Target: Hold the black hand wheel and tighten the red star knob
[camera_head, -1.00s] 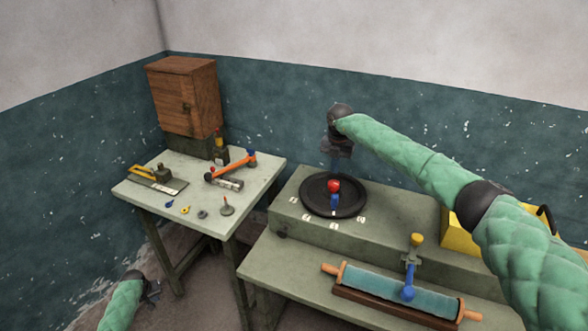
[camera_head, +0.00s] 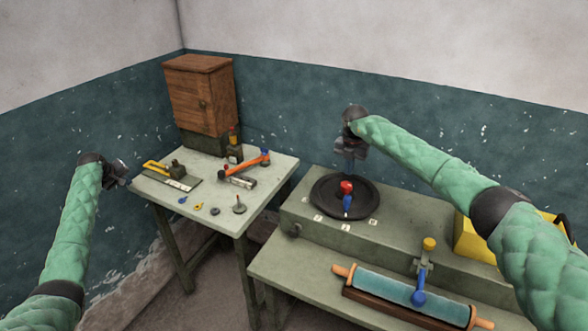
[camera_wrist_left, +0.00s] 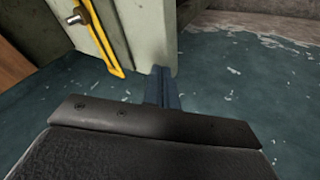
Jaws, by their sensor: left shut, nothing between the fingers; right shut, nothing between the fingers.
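The black hand wheel (camera_head: 324,201) lies flat on the raised step of the green-grey bench. The red star knob (camera_head: 346,186) stands at its middle, with a blue lever-like part (camera_head: 347,203) just in front of it. My right gripper (camera_head: 351,162) is shut and empty, pointing down above the back of the wheel, apart from the knob. My left gripper (camera_head: 120,174) is shut and empty at the left end of the side table, far from the wheel. Its closed fingers (camera_wrist_left: 160,88) show in the left wrist view, near the table edge.
The side table (camera_head: 225,221) holds a yellow-handled tool (camera_head: 155,167), an orange-handled hammer (camera_head: 247,164) and small parts. A wooden cabinet (camera_head: 200,95) stands behind. A blue roller (camera_head: 405,294) lies on the front bench; a yellow box (camera_head: 473,238) is at right.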

